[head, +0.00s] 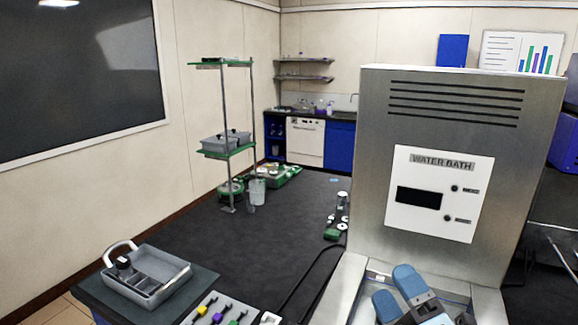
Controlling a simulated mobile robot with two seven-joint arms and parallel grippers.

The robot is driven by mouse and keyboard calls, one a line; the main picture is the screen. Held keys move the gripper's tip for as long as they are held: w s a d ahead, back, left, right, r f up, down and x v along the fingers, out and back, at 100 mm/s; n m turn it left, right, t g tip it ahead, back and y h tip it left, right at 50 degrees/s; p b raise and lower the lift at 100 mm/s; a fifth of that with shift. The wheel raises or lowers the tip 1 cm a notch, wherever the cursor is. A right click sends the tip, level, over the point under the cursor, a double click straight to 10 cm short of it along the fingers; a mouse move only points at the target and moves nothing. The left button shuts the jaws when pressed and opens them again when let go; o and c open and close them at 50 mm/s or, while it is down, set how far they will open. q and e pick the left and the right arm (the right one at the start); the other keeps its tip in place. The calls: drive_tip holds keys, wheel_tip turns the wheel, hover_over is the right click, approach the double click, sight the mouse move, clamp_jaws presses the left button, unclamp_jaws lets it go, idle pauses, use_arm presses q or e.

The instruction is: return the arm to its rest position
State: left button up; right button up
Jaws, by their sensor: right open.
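My right gripper (398,292) shows at the bottom right of the head view, with two blue finger pads. The pads are apart, and nothing shows between them. The gripper is in front of the steel water bath (372,170), over the low metal part at its front. I cannot tell whether it touches that part. Most of my right arm is cut off by the bottom edge. My left gripper is out of view.
A grey caddy (178,283) stands on a dark bench at the lower left, beside a light tray with coloured-handled items (218,317). A green-shelved rack (228,153) stands farther back. Small items and a cable lie near the bath.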

drive_tip(key=s+d+f+m+g+h, duration=0.2)
drive_tip(key=d+f+m+g+h, duration=0.3)
drive_tip(key=f+m+h, duration=0.45)
drive_tip(key=s+d+f+m+g+y, duration=0.1)
drive_tip(key=s+d+f+m+g, duration=0.1)
drive_tip(key=s+f+m+g, duration=0.55)
drive_tip(key=s+d+f+m+g, duration=0.3)
drive_tip(key=s+f+m+g, duration=0.15)
drive_tip(key=s+f, duration=0.6)
drive_tip(key=w+a+f+n+t+y+b, duration=0.1)
drive_tip(key=w+a+f+t, duration=0.1)
drive_tip(key=f, duration=0.5)
drive_tip(key=w+a+f+n+t+y+b, duration=0.1)
drive_tip(key=a+f+t+y, duration=0.1)
drive_tip(key=a+f+t, duration=0.3)
wheel_tip(320, 180, down, 2)
drive_tip(key=shift+w+f, duration=0.1)
drive_tip(key=shift+w, duration=0.3)
